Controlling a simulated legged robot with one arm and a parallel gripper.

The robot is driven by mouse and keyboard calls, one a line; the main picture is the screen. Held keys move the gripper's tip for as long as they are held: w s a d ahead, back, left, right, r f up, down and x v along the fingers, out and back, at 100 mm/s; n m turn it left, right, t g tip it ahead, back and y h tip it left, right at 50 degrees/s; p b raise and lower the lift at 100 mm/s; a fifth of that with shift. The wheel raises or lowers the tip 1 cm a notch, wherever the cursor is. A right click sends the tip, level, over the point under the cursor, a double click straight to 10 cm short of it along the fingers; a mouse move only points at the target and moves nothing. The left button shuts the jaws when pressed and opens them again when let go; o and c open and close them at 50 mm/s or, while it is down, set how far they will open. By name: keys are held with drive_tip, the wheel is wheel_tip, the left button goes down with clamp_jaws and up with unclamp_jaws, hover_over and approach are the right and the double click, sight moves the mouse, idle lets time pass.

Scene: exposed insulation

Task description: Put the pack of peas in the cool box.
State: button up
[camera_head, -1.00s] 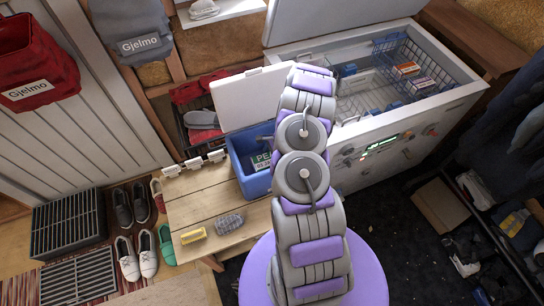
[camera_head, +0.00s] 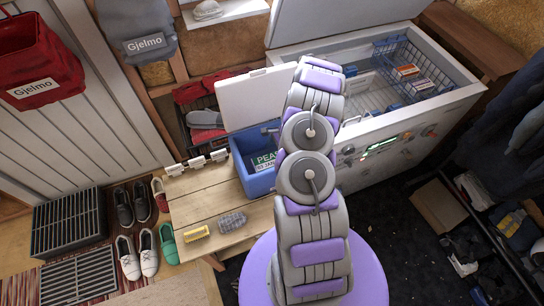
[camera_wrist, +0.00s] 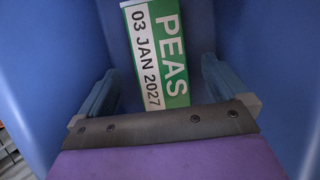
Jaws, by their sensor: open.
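The pack of peas (camera_head: 264,161), with a green and white label, is inside the blue cool box (camera_head: 259,184) on the wooden bench. In the wrist view the pack (camera_wrist: 156,50) shows its "PEAS" and "03 JAN 2027" print, and blue box walls (camera_wrist: 55,60) stand on both sides. My gripper (camera_wrist: 158,72) is open, its two fingers spread to the left and right of the pack with gaps to it. I cannot tell how far above the pack they are. In the head view my arm hides most of the gripper and the box's right side.
The cool box's white lid (camera_head: 258,97) stands open behind it. A chest freezer (camera_head: 400,140) with a wire basket (camera_head: 412,68) stands open at right. A yellow block (camera_head: 196,233) and a grey brush-like item (camera_head: 232,219) lie on the bench (camera_head: 205,205). Shoes stand at left.

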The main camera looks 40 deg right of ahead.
drive_tip(key=d+p+v, duration=0.1)
drive_tip(key=p+v, duration=0.1)
drive_tip(key=v, duration=1.1)
drive_tip(key=shift+d, duration=0.3)
drive_tip(key=shift+f, duration=0.1)
